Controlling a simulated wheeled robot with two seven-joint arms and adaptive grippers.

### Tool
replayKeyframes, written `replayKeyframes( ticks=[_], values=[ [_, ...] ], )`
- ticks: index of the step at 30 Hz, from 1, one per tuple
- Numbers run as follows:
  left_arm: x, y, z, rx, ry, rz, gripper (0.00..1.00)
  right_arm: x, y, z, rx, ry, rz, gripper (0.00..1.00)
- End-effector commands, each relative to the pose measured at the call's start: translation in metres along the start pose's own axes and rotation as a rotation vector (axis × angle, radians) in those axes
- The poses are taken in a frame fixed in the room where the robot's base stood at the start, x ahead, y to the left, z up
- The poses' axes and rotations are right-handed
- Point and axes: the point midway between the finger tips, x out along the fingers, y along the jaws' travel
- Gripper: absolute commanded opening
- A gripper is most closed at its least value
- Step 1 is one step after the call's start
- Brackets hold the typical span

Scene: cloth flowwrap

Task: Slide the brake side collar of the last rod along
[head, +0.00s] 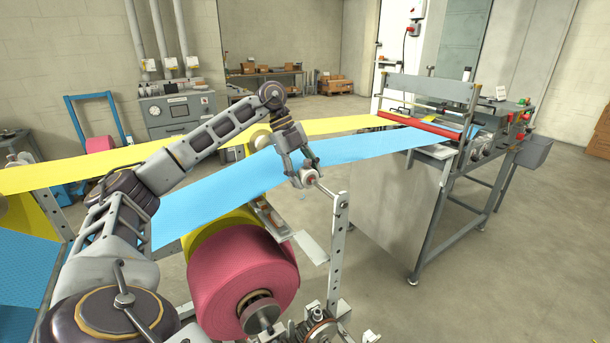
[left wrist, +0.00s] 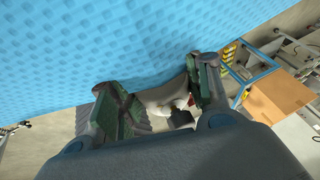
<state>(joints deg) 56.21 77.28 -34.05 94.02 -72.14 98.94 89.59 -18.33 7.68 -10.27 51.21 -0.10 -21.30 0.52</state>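A small white collar with a reddish centre (head: 309,179) sits on a thin rod (head: 327,192) beside an upright perforated metal post (head: 338,245). My left gripper (head: 304,170) reaches down at the collar, one finger on each side of it. In the left wrist view my left gripper (left wrist: 165,103) has its fingers apart, with the pale collar (left wrist: 165,98) between them. Whether both pads press on it cannot be told. The rod's other end is hidden. My right gripper is in neither view.
A blue web (head: 230,190) runs close behind my left gripper, with a yellow web (head: 330,125) beyond. A large pink roll (head: 240,275) stands below my left arm. A machine with a red roller (head: 420,123) is at the right.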

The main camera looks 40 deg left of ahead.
Motion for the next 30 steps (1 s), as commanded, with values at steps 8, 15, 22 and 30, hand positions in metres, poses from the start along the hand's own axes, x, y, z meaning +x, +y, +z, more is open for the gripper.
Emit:
replayKeyframes(
  ticks=[8, 15, 22, 30],
  values=[
    [0.0, 0.0, 0.0, 0.0, 0.0, 0.002, 0.05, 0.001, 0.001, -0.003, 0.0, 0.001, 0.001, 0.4],
    [0.003, 0.0, -0.006, 0.001, -0.001, 0.004, 0.05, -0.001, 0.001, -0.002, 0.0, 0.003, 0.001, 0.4],
    [0.012, 0.0, -0.028, 0.002, 0.0, 0.006, 0.05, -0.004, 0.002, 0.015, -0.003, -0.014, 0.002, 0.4],
    [0.022, 0.0, -0.053, 0.001, 0.0, 0.003, 0.05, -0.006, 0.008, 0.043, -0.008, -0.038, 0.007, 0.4]
  ],
)
